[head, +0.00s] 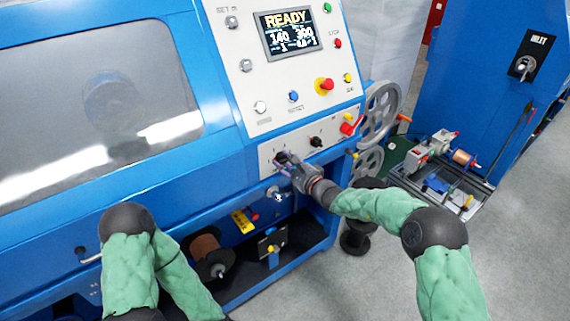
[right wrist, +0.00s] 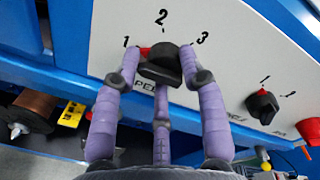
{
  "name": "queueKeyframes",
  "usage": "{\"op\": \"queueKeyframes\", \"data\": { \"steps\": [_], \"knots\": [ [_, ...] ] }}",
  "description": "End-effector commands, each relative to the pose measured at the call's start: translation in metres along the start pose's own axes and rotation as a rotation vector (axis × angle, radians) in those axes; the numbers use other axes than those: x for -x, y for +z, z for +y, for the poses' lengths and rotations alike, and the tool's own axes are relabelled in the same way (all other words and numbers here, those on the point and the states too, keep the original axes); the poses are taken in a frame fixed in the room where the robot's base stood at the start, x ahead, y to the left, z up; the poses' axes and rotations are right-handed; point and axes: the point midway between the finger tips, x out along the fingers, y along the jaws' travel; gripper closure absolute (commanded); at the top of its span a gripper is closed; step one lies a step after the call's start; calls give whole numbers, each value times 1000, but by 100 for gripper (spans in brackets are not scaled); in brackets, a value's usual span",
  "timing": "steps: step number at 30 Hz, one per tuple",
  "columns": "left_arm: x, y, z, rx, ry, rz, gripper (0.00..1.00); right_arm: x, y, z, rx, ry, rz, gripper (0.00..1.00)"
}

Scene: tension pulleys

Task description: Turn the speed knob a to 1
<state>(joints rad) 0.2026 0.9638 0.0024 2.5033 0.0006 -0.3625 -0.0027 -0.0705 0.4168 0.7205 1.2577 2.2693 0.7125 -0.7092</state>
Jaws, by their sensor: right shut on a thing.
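The speed knob (right wrist: 163,66) is black with a red pointer, on a white panel marked 1, 2 and 3. In the right wrist view its red pointer end points left, toward the 1. The lettering below it is partly hidden by my fingers. My right gripper (right wrist: 160,58) is shut on the knob, with purple fingers on its left and right sides and a third finger below. In the head view my right gripper (head: 284,163) is at the lower panel of the blue machine and hides the knob. My left gripper is out of view; only my left arm shows.
A second black knob (right wrist: 262,105) with a red pointer sits to the right on the same panel. Above are a READY display (head: 288,32), several buttons and a red-yellow stop button (head: 325,85). A copper spool (head: 205,255) sits below. Pulley wheels (head: 380,110) stand to the right.

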Motion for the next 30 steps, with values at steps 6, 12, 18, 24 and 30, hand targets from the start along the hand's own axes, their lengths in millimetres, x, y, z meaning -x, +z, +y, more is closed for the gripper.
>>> {"op": "queueKeyframes", "data": {
  "steps": [6,12,18,24,30],
  "knots": [
    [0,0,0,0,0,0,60,1,-4,-7,3,-10,8,47],
    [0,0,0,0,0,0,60,1,-3,-4,1,-6,6,40],
    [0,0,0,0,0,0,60,2,-2,-3,1,-4,4,40],
    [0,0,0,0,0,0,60,20,-2,-4,0,-5,4,40],
    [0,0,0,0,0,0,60,53,-2,-4,0,-6,6,40]
  ]
}}
